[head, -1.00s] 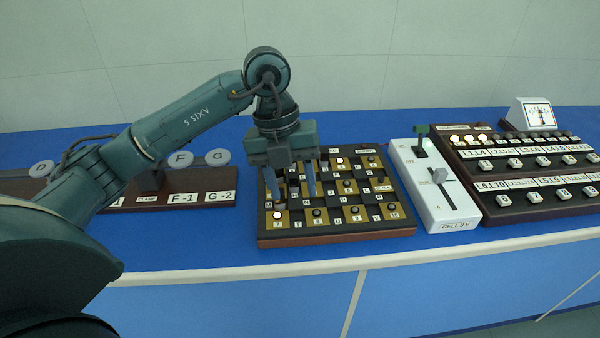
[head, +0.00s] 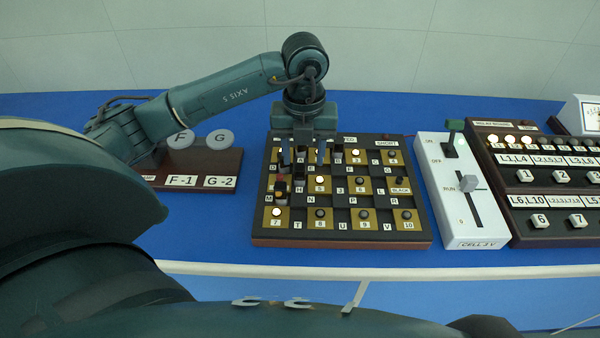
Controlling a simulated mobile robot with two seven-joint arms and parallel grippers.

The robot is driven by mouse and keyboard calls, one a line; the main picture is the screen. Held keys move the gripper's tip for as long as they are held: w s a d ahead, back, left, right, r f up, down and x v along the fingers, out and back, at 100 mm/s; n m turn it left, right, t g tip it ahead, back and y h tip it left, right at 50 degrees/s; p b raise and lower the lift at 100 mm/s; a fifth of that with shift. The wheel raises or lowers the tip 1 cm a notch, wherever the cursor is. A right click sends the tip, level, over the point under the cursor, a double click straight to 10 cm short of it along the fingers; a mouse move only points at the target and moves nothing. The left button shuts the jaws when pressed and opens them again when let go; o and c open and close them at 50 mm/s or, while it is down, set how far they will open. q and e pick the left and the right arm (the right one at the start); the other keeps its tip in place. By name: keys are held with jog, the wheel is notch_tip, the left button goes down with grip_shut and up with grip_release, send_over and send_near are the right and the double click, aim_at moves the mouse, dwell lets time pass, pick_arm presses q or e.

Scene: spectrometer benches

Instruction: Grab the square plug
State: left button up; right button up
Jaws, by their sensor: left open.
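The plug board (head: 341,241) is a dark wooden panel with brass squares, round studs and lettered labels. Small dark upright blocks stand at its left side, one with an orange-red mark (head: 281,190) and one just right of it (head: 299,180). They look like plugs, but I cannot tell for certain which is the square plug. My left gripper (head: 303,154) points down over the back left of the board, its two fingers apart. I see nothing held between them. The gripper and fingers hide part of the back row. My right gripper is not in view.
A white switch box (head: 484,232) with a slider stands right of the board. A dark relay panel (head: 535,219) is further right. A clamp rack (head: 225,165) with round discs F and G lies left. Blue bench (head: 215,235) shows in front.

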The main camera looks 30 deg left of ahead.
aim_at(299, 167)
pick_arm(q)
jog(key=f, duration=0.2)
jog(key=f+p, duration=0.1)
jog(key=f, duration=0.1)
jog(key=shift+s+a+f, duration=0.1)
jog(key=shift+s+a, duration=0.05)
jog(key=shift+a, duration=0.2)
jog(key=shift+f, duration=0.6)
jog(key=shift+c, duration=0.6)
grip_shut()
